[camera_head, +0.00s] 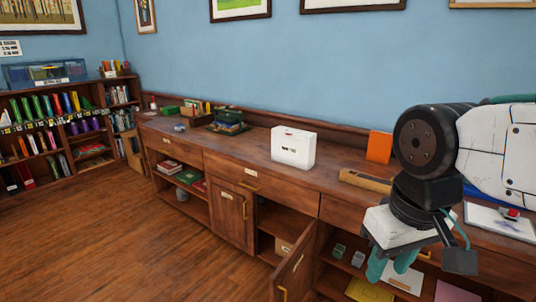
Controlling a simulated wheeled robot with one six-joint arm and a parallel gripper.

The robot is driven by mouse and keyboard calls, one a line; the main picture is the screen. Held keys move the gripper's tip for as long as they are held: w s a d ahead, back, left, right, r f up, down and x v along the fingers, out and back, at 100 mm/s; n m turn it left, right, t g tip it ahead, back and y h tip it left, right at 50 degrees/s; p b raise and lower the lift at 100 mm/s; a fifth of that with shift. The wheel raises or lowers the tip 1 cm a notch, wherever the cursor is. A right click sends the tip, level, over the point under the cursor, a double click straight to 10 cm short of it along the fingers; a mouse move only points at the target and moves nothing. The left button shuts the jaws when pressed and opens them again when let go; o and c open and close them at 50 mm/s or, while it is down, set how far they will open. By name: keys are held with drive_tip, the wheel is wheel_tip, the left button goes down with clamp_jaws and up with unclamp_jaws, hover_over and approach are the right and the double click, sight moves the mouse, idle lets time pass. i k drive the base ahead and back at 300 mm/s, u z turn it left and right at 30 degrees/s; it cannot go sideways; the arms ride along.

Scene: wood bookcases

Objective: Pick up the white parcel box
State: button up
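The white parcel box (292,149) stands upright on top of the long wooden cabinet, around the middle of the picture. It has a small dark label on its front and nothing touches it. My gripper (388,268) hangs at the lower right, in front of the cabinet and well apart from the box. Its teal fingers point down and are partly hidden by my wrist, so I cannot see how far apart they are.
An orange block (379,147) and a wooden tray (365,181) lie right of the box. A cabinet door (293,270) stands open below. Books and a dark tray (228,127) are farther left. A bookcase (60,135) fills the left wall. The wooden floor (140,240) is clear.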

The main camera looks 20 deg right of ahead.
sight(300, 153)
drive_tip(key=u, duration=0.65)
drive_tip(key=i, duration=1.15)
drive_tip(key=u, duration=0.6)
drive_tip(key=i, duration=1.4)
drive_tip(key=z, duration=0.7)
drive_tip(key=i, duration=0.7)
drive_tip(key=z, duration=1.3)
drive_tip(key=i, duration=0.55)
drive_tip(key=z, duration=0.55)
